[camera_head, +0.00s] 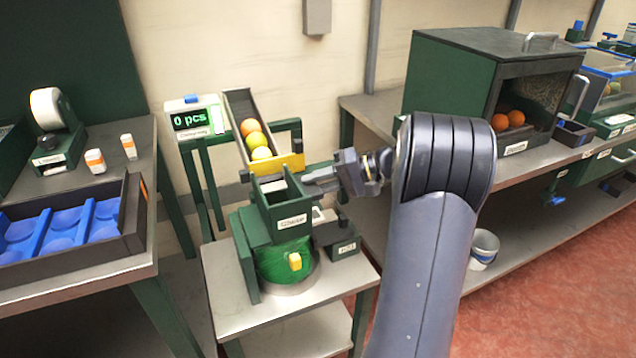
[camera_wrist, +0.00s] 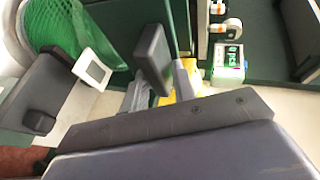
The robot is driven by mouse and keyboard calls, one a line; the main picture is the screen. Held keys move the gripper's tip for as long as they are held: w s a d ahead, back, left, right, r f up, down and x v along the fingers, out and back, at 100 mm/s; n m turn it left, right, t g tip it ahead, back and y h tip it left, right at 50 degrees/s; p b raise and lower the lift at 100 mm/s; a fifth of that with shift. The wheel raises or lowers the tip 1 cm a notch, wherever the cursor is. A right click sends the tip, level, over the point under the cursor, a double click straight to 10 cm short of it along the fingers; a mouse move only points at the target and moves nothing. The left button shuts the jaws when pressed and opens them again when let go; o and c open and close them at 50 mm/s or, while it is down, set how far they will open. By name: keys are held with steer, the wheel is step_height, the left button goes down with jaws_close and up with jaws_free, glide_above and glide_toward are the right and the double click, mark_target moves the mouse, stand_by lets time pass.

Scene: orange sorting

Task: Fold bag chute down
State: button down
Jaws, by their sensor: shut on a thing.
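The bag chute (camera_head: 272,208) is a small green trough above the bagging stand (camera_head: 248,262), just below the yellow front of the fruit channel (camera_head: 288,163). Its raised walls show in the head view. My gripper (camera_head: 318,181) reaches in from the right and is shut on the chute at its upper right side. In the wrist view the jaws (camera_wrist: 158,88) close near the yellow channel front (camera_wrist: 188,82); the exact grip is partly hidden by the jaws. A green net bag (camera_head: 285,262) hangs under the chute, and it also shows in the wrist view (camera_wrist: 58,28).
Several orange and yellow fruits (camera_head: 258,140) lie in the sloped channel. A counter display (camera_head: 192,118) reads 0 pcs. A dark box (camera_head: 345,243) stands right of the net. A tray with blue cups (camera_head: 60,232) is at left; a green cabinet (camera_head: 450,75) stands on the right bench.

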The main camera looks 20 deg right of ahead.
steer(key=shift+s+a+f, duration=0.1)
steer(key=shift+s+f, duration=0.05)
steer(key=shift+f, duration=0.6)
steer(key=c, duration=1.4)
jaws_free()
steer(key=shift+o, duration=0.2)
steer(key=p+v, duration=0.1)
steer(key=v, duration=1)
steer(key=shift+w+r, duration=0.25)
steer(key=x, duration=1)
steer(key=shift+b, duration=0.35)
